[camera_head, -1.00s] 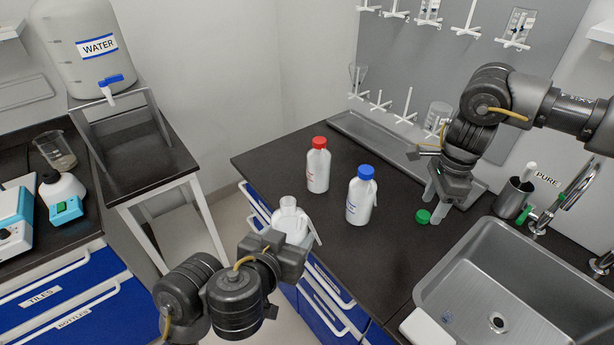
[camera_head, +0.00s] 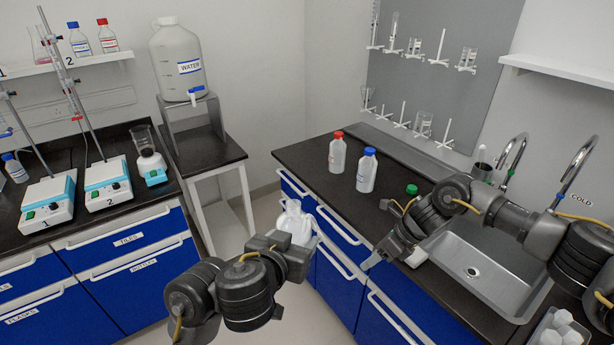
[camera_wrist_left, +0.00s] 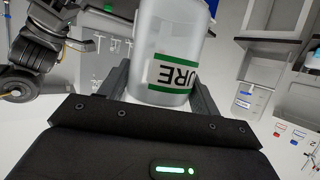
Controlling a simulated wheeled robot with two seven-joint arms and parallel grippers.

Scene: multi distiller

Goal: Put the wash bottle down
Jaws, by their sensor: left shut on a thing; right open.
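The wash bottle (camera_head: 295,224) is white and translucent, with an open neck in the head view. My left gripper (camera_head: 292,243) is shut on it and holds it in front of the counter. In the left wrist view the bottle (camera_wrist_left: 168,50) is between the fingers and shows a green-edged label reading "URE"; its top is cut off. A green cap (camera_head: 411,190) lies on the dark counter (camera_head: 310,160), apart from both grippers. My right gripper (camera_head: 374,260) is open and empty, low by the counter's front edge.
A red-capped bottle (camera_head: 338,153) and a blue-capped bottle (camera_head: 367,171) stand on the counter. A sink (camera_head: 470,250) is at right. A water tank (camera_head: 178,65) stands on a small table.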

